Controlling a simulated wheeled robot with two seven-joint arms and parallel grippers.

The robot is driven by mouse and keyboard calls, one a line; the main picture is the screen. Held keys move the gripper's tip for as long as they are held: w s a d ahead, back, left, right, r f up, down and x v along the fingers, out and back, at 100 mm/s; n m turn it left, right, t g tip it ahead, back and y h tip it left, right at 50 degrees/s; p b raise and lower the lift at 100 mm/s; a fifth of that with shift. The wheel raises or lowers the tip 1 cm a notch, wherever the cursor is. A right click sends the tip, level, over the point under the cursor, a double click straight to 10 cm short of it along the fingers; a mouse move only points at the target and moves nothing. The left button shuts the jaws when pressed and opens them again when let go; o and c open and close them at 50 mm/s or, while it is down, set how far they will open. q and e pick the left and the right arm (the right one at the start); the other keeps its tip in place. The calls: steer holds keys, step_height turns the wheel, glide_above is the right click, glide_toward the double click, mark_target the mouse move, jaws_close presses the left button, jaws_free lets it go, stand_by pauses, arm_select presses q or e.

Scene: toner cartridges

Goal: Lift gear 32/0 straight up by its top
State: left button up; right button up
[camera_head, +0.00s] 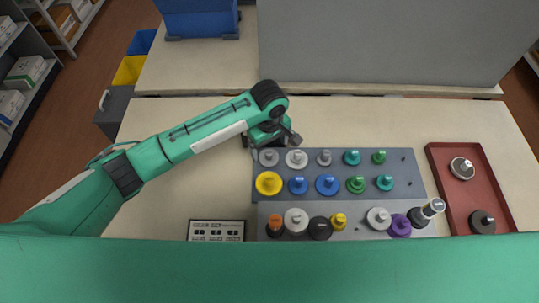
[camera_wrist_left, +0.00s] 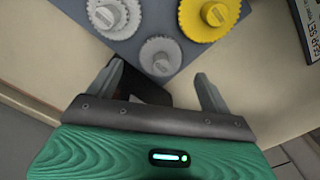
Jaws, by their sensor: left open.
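Several gears with raised top knobs stand on a blue-grey board (camera_head: 410,195); I cannot read which is 32/0. A light grey gear (camera_head: 269,158) sits at the board's back left corner; it also shows in the left wrist view (camera_wrist_left: 162,58). A white gear (camera_head: 296,160) stands to its right and a yellow gear (camera_head: 268,184) in front of it. My left gripper (camera_wrist_left: 160,75) is open and empty, its fingers pointing toward the grey gear, which lies just beyond and between the fingertips. In the head view the left wrist hangs by that corner. My right gripper is out of view.
A lighter front strip (camera_head: 355,230) holds several more parts, including a purple gear (camera_head: 400,227). A red tray (camera_head: 436,165) with two parts is at right. A printed card (camera_head: 216,230) lies at front left.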

mark_target(269, 152)
arm_select(q)
step_height(269, 152, down, 4)
steer(key=shift+a+f+p, duration=0.1)
steer(key=shift+f+p, duration=0.15)
steer(key=shift+p, duration=0.35)
steer(key=shift+f, duration=0.15)
steer(key=shift+c, duration=1)
steer(key=c, duration=0.7)
steer(key=shift+c, duration=0.8)
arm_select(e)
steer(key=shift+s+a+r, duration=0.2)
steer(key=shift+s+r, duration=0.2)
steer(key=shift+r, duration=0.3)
